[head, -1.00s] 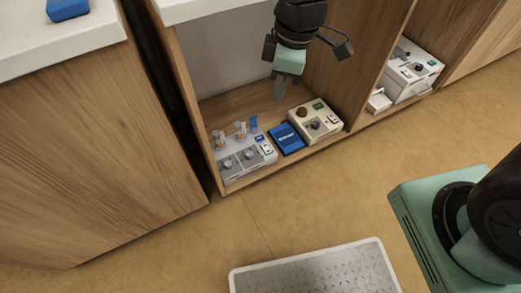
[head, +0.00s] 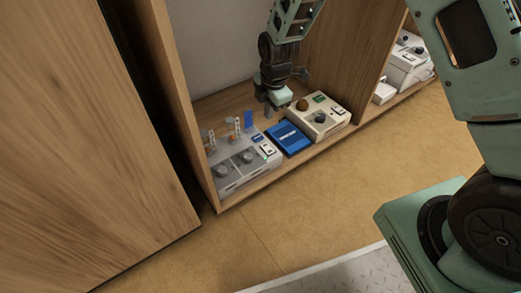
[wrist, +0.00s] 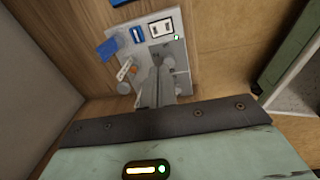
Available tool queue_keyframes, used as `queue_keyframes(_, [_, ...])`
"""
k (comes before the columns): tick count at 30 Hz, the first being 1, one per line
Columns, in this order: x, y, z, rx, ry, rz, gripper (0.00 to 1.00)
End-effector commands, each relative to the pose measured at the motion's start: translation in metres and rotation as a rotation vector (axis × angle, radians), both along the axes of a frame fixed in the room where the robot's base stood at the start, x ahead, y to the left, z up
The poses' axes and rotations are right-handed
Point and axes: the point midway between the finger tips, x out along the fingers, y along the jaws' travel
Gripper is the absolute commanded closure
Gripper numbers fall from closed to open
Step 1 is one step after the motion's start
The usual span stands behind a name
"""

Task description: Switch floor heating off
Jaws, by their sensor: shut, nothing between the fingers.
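A grey control unit (head: 232,172) with two round knobs, levers, a blue flag-like tab and a white rocker switch (head: 268,151) sits at the left of the low shelf. A small lit green lamp (head: 265,157) shows near the switch. In the wrist view the grey unit (wrist: 185,84) lies beyond the fingers, with its rocker switch (wrist: 161,27) near the far end. My gripper (head: 268,113) is shut and empty, pointing down above the shelf. In the wrist view its fingers (wrist: 157,75) hide part of the unit. No label naming floor heating is readable.
A blue box (head: 289,138) and a beige unit (head: 320,117) with a brown knob stand right of the grey unit. The cubby's left wall (head: 190,120) and right partition flank them. A white device (head: 408,62) stands in the right cubby. Floor in front is open.

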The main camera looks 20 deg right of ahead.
Motion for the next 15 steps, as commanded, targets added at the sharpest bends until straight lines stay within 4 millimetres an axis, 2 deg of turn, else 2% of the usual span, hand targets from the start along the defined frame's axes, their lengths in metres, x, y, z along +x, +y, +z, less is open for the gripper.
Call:
queue_keyframes(1, [0.003, -0.003, -0.015, -0.006, -0.002, 0.013, 1.0])
queue_keyframes(4, [0.007, -0.007, -0.024, -0.014, -0.006, 0.035, 1.0])
queue_keyframes(15, [0.008, -0.009, -0.026, -0.018, -0.009, 0.047, 1.0])
